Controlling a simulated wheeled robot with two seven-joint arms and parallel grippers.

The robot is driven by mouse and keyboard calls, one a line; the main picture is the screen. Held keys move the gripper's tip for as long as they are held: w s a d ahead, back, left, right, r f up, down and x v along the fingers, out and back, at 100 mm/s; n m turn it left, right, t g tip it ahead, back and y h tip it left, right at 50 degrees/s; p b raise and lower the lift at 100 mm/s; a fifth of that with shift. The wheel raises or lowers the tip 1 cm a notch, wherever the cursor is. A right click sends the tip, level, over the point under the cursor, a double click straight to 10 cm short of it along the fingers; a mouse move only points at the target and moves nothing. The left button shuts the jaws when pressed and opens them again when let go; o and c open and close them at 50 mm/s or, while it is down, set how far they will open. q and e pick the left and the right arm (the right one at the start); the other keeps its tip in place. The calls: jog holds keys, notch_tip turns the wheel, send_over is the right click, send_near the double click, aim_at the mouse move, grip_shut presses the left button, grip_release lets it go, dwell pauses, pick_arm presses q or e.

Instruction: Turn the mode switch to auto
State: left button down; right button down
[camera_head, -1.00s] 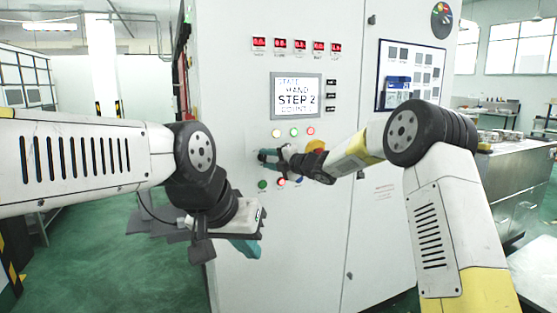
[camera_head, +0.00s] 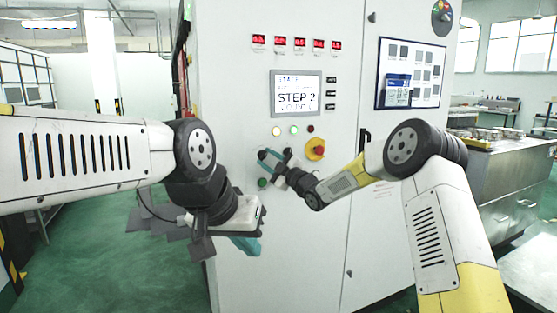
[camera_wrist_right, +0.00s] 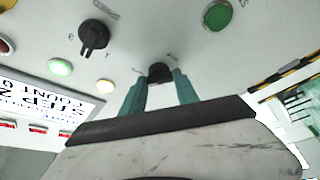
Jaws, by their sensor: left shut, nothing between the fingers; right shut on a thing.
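The mode switch (camera_wrist_right: 158,72) is a small black knob on the white cabinet front, between the teal fingers of my right gripper (camera_wrist_right: 160,92) in the right wrist view. The small marks beside it are unreadable. In the head view my right gripper (camera_head: 269,162) is at the panel, shut on the knob, and its fingers hide it. My left gripper (camera_head: 248,243) hangs lower, in front of the cabinet, shut and empty. The display (camera_head: 296,94) reads STEP 2; its mode line is too faint to read.
A second black knob (camera_wrist_right: 93,35) sits beside the held one. A green button (camera_wrist_right: 217,15) is close by. Above the knobs are a pale lamp (camera_head: 276,131), a green lamp (camera_head: 294,130) and a dark red lamp (camera_head: 311,129). A red-and-yellow emergency stop (camera_head: 316,149) is to the right.

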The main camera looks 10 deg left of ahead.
jog(key=shift+f+m+t, duration=0.15)
jog(key=shift+m+t, duration=0.15)
jog(key=shift+m, duration=0.8)
jog(key=c, duration=0.9)
grip_release()
jog(key=v, duration=0.7)
jog(key=shift+s+d+f, duration=0.2)
jog(key=shift+s+d, duration=0.05)
